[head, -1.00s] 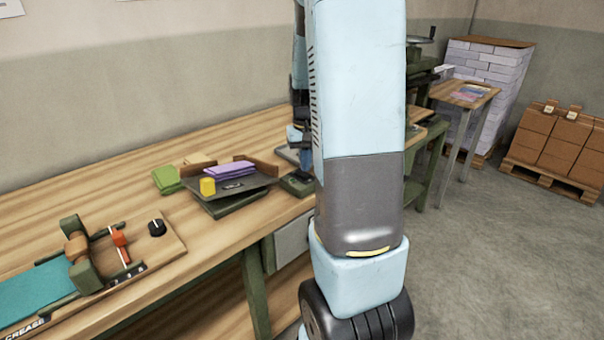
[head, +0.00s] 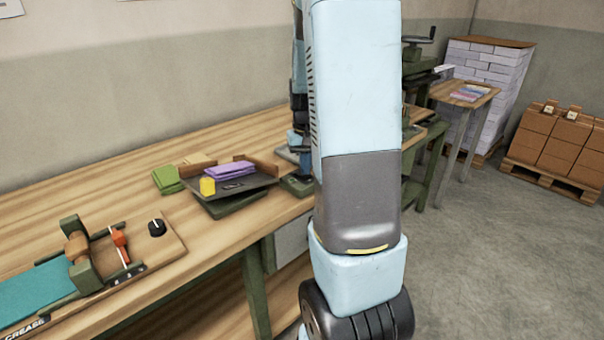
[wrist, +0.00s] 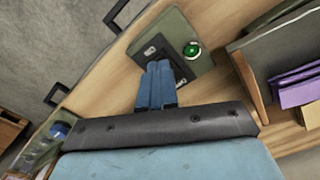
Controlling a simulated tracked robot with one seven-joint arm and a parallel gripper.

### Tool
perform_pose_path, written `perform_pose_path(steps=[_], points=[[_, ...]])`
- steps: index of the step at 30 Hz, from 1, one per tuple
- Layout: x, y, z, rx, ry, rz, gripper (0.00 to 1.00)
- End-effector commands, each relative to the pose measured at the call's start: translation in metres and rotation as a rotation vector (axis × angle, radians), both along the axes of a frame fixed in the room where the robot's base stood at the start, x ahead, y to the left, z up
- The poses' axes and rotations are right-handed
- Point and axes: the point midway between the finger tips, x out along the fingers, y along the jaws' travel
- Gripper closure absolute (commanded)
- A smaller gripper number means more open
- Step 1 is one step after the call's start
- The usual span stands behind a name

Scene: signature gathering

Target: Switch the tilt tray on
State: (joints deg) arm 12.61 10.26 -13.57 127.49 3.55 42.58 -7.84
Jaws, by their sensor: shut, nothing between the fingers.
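In the head view my arm mostly hides the gripper and partly hides the box (head: 298,185).
Green pads (head: 167,180) lie left of the tray. A creaser (head: 80,255) with a teal bed, red lever and black knob stands at the front left. The bench between them is clear. Cartons (head: 560,140) on a pallet stand on the floor at right.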

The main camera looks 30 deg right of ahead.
Motion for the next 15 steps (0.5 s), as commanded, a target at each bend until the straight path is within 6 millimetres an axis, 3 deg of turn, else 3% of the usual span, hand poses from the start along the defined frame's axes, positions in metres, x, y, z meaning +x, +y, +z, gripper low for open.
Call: perform_pose_path(steps=[15], points=[[0.0000, 0.0001, -0.0033, 0.000, 0.000, 0.000, 1.00]])
